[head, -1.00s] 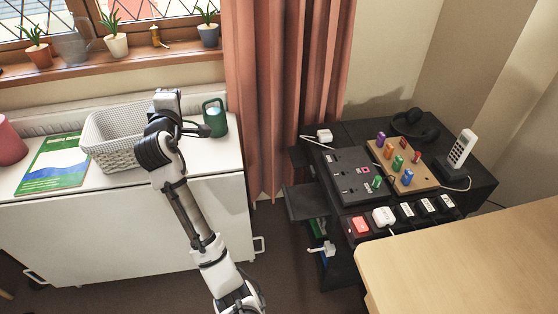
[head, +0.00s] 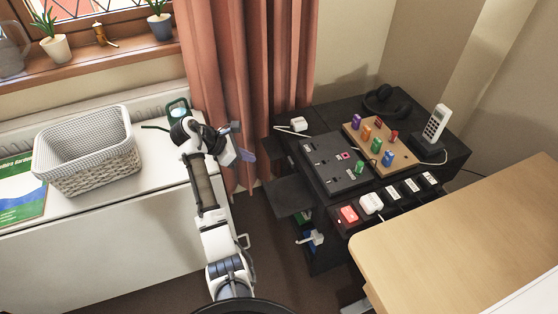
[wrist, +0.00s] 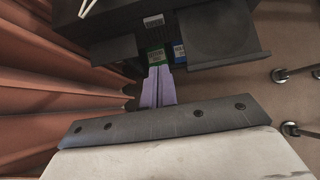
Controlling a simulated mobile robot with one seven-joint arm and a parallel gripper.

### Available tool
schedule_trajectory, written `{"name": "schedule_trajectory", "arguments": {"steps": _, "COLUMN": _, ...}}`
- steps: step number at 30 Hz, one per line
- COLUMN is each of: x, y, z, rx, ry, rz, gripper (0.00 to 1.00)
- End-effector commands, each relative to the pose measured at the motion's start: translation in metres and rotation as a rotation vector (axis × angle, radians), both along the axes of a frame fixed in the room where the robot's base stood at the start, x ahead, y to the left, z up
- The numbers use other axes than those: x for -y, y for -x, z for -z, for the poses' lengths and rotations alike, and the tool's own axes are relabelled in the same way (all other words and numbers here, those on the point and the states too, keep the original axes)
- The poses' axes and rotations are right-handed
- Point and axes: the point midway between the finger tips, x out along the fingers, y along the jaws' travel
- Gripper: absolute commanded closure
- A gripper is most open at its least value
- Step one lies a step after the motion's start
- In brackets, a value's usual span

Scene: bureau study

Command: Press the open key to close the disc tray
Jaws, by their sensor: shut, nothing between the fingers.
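The disc tray (head: 290,198) is a flat dark plate sticking out of the left side of the black unit (head: 300,158). In the wrist view the tray (wrist: 218,36) shows a round recess and looks empty. I cannot make out the open key in either view. My gripper (head: 248,152) is in front of the curtain, left of the unit and apart from it. In the wrist view its two pale purple fingers (wrist: 158,84) are together with nothing between them, pointing toward the unit, left of the tray. A small white label (wrist: 154,20) is on the unit's dark face.
The pink curtain (head: 225,80) hangs close behind my gripper. A wooden desk (head: 470,235) stands at the right. A switch panel and pegboard lie on the unit.

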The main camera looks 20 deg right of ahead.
Motion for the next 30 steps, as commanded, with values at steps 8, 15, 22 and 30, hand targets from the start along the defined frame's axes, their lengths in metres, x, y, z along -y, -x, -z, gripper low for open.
{"name": "schedule_trajectory", "arguments": {"steps": 8, "x": 0.011, "y": 0.0, "z": 0.012, "rx": -0.001, "ry": 0.0, "rz": 0.001, "gripper": 1.0}}
{"name": "schedule_trajectory", "arguments": {"steps": 15, "x": 0.045, "y": -0.001, "z": 0.046, "rx": -0.001, "ry": -0.001, "rz": 0.001, "gripper": 1.0}}
{"name": "schedule_trajectory", "arguments": {"steps": 22, "x": 0.081, "y": -0.003, "z": 0.07, "rx": 0.004, "ry": -0.001, "rz": 0.001, "gripper": 1.0}}
{"name": "schedule_trajectory", "arguments": {"steps": 30, "x": 0.108, "y": -0.004, "z": 0.07, "rx": 0.004, "ry": -0.001, "rz": -0.001, "gripper": 1.0}}
